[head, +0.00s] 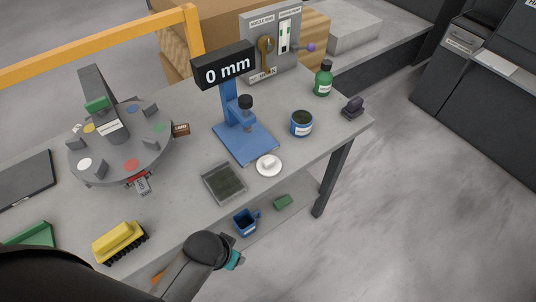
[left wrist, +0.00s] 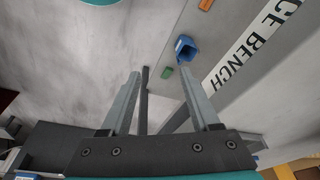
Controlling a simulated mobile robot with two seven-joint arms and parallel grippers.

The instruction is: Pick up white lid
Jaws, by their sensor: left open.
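The white lid (head: 268,164) lies flat on the stone slab, right of the grey square tray and in front of the blue gauge stand. It has a raised knob in its middle. My left arm reaches in from the lower left of the head view, and its wrist is below and left of the lid, off the slab's front edge. My left gripper (left wrist: 160,75) shows in the left wrist view with two fingers apart and nothing between them. The lid is not visible in that view. My right gripper is not in view.
A blue jar (head: 301,125) stands right of the lid, and the blue gauge stand (head: 243,145) is behind it. A dark square tray (head: 224,183) is to its left.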

